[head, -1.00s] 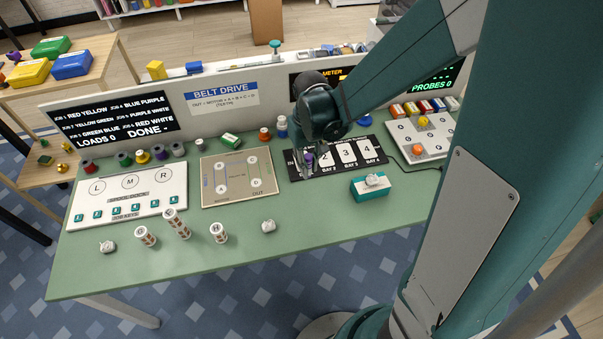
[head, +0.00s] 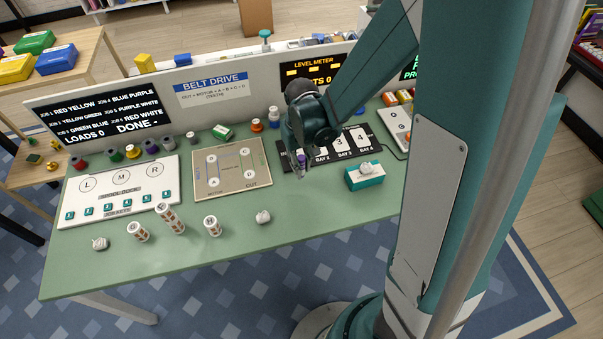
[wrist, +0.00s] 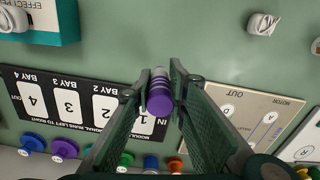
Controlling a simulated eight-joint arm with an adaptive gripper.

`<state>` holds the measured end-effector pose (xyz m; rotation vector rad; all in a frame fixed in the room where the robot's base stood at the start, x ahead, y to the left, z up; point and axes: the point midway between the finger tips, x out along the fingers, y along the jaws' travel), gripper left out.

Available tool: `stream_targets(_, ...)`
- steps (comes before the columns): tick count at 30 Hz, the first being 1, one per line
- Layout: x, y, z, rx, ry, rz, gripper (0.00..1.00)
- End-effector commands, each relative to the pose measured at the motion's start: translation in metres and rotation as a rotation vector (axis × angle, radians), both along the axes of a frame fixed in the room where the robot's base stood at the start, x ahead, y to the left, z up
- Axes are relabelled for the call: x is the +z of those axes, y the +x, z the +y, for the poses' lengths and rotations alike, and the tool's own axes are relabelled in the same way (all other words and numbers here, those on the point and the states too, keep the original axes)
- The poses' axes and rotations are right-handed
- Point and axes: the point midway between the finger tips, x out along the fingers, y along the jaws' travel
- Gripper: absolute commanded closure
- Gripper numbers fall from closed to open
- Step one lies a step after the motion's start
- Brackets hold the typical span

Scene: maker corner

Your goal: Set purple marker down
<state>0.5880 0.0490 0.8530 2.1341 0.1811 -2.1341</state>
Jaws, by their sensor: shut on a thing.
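The purple marker (wrist: 160,98) is a short purple cylinder with a grey tip. My gripper (wrist: 158,76) is shut on it, one finger on each side, in the wrist view. In the head view the purple marker (head: 301,160) shows small between the fingers of my gripper (head: 300,172), near the front left corner of the black bay board (head: 341,151). In the wrist view the bay board (wrist: 84,82) lies below and left, with Bay 1 partly behind a finger. The marker looks held above the green table; the exact gap cannot be told.
The teal effect box (head: 364,177) stands right of my gripper. The belt drive board (head: 232,189) lies left. Several striped cylinders (head: 170,217) and a pale lump (head: 263,217) stand toward the front. Green tabletop (head: 303,204) is clear in front of the bay board.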

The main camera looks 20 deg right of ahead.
Motion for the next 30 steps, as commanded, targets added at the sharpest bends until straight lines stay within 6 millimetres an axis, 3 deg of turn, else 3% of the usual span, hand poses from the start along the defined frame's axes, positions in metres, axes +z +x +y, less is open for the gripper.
stream_targets(8, -0.002, 0.000, 0.000, 0.000, 0.000, 0.000, 0.94)
stream_targets(21, -0.038, 0.000, 0.000, 0.000, 0.000, 0.000, 0.94)
stream_targets(30, -0.041, 0.000, 0.000, 0.000, 0.000, 0.000, 0.94)
